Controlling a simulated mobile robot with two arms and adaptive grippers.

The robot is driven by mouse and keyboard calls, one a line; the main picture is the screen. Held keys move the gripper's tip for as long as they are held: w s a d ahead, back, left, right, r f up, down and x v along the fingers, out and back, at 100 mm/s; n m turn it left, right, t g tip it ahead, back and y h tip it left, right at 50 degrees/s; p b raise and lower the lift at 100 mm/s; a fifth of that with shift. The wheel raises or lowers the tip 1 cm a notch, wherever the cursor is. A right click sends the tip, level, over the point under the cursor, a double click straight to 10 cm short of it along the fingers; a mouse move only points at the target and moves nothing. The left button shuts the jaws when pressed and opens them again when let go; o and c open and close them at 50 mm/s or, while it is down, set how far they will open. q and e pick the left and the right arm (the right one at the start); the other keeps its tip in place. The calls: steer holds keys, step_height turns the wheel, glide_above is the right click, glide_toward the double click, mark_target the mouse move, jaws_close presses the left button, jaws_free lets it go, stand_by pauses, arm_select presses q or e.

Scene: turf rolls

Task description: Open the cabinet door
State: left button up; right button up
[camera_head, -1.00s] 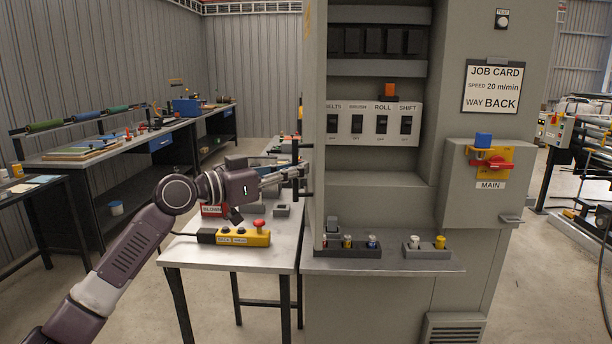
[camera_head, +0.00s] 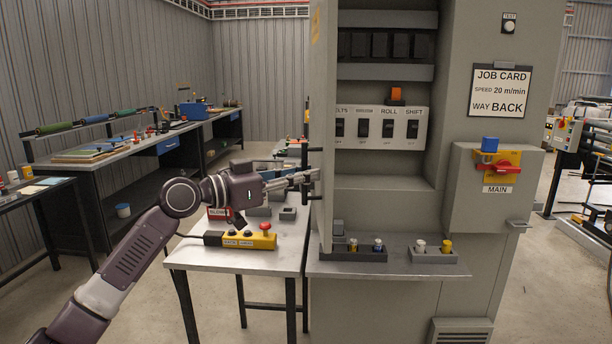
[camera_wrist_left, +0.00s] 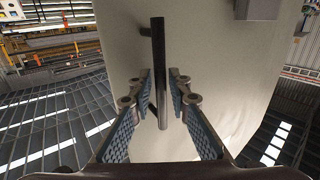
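The grey cabinet (camera_head: 460,75) stands at centre right with its front open, showing shelves and switches inside. Its door (camera_head: 322,90) is swung out and seen nearly edge-on at the cabinet's left side. A dark upright bar handle (camera_wrist_left: 158,60) is on the door's pale face in the left wrist view. My left gripper (camera_wrist_left: 160,78) has its fingers on both sides of this bar, with gaps showing, so it looks open around the handle. In the head view my left gripper (camera_head: 314,178) reaches the door's left side and partly hides the handle. My right gripper is not in view.
A small table (camera_head: 205,258) with a yellow button box (camera_head: 250,240) stands below my left arm. A ledge (camera_head: 385,268) with fuse holders juts from the cabinet front. A red-handled main switch (camera_head: 503,167) is at right. Open floor lies at left.

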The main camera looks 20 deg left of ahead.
arm_select(q)
steer(key=v, duration=1.1)
steer(key=shift+s+a, duration=0.15)
steer(key=shift+s, duration=0.1)
